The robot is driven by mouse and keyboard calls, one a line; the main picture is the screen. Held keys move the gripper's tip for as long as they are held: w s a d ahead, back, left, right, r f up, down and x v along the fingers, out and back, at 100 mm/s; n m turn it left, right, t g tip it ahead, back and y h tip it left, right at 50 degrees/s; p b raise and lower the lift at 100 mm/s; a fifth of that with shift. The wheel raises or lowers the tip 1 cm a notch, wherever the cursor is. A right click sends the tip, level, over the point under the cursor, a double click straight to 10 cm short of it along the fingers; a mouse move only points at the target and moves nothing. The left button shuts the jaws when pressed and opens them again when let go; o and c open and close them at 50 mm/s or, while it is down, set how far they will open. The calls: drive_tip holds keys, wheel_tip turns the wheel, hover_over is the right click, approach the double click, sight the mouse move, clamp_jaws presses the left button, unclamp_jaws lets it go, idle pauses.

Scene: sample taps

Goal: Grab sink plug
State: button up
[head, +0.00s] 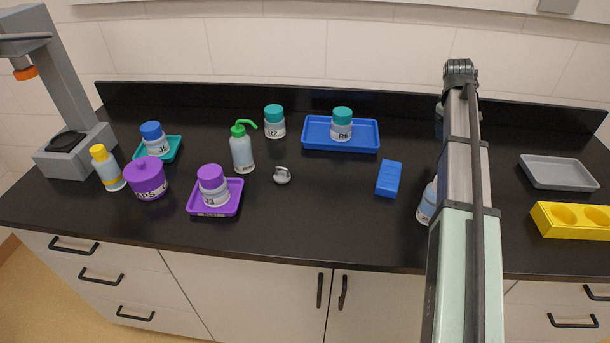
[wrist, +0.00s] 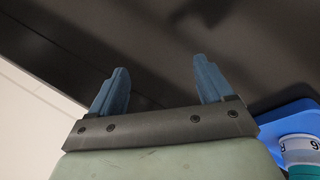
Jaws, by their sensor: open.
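The sink plug appears to be the small grey piece with a ring-like top (head: 282,176), lying on the black counter near its middle, right of the green-capped wash bottle. It does not show in the wrist view. My gripper (wrist: 160,88) shows in the wrist view with its two blue fingers wide apart and nothing between them. In the head view my arm reaches in from the lower right, well right of the plug, and the gripper itself cannot be made out clearly.
The wash bottle (head: 242,150) stands close left of the plug. A blue block (head: 389,178) lies to its right. A blue tray (head: 312,130) holding jar R6 (head: 341,127) is behind it; jar R2 (head: 275,124) stands nearby. The counter in front of the plug is clear.

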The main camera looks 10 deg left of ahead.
drive_tip(key=s+a+r+n+g+y, duration=0.1)
drive_tip(key=s+a+r+n, duration=0.15)
drive_tip(key=a, duration=1.05)
drive_tip(key=s+a+r+n+y, duration=0.1)
drive_tip(key=s+a, duration=0.2)
drive_tip(key=a, duration=1)
wheel_tip(320, 180, up, 3)
drive_tip(key=n+g+y, duration=0.1)
drive_tip(key=n+g, duration=0.1)
drive_tip(key=n, duration=0.1)
hover_over(287, 171)
drive_tip(key=shift+m, duration=0.25)
drive_tip(key=shift+f, duration=6.8)
drive_tip(key=shift+c, duration=0.2)
drive_tip(key=c, duration=1.1)
